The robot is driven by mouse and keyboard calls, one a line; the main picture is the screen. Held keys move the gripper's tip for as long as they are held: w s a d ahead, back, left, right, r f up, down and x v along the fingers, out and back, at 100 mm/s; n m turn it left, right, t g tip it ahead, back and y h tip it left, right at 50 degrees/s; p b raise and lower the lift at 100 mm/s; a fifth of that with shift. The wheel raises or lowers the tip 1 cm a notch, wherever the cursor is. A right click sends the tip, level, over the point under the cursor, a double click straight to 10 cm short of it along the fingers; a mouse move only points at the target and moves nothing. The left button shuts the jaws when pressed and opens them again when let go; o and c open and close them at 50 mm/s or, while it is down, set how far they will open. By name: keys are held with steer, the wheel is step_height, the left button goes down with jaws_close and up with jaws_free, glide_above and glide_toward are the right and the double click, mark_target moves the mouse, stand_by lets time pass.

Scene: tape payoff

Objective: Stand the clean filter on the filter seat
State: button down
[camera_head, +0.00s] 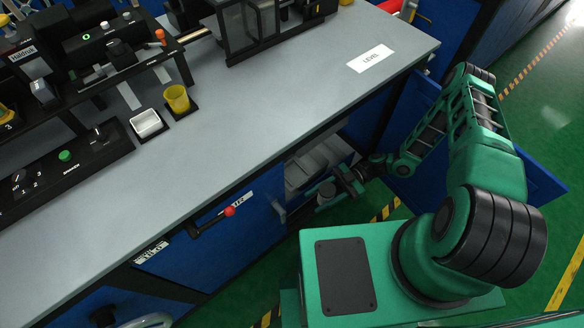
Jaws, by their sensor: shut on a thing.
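My gripper (346,181) is low at the front of the bench, in front of an open cupboard. It is shut on a small grey, round-topped thing (326,188), which looks like the clean filter. The held thing is small in the picture, and its lower part is hard to make out. I cannot tell whether it touches anything below. I cannot pick out the filter seat for certain in this view.
The open cupboard (318,160) holds pale grey shapes, and its blue door (408,120) stands open beside my arm. A red-knobbed lever (229,211) juts from the bench front. On the grey benchtop (260,110) are a yellow cup (177,98) and white tray (146,123); its middle is clear.

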steer(key=w+a, duration=0.3)
steer(key=w, duration=0.2)
steer(key=w+a+f, duration=0.1)
steer(key=w+a, duration=0.2)
steer(key=w, duration=0.2)
steer(key=w+a+f, duration=0.1)
steer(key=w+a, duration=0.2)
steer(key=w, duration=0.2)
steer(key=shift+w+a+f, duration=0.2)
steer(key=shift+w+a, duration=0.15)
steer(key=shift+a, duration=0.05)
steer(key=shift+f, duration=1.95)
steer(key=shift+w+a+f, duration=0.1)
steer(key=shift+f, duration=0.25)
steer(key=c, duration=1.3)
jaws_free()
steer(key=shift+f, duration=0.1)
steer(key=shift+o, duration=0.2)
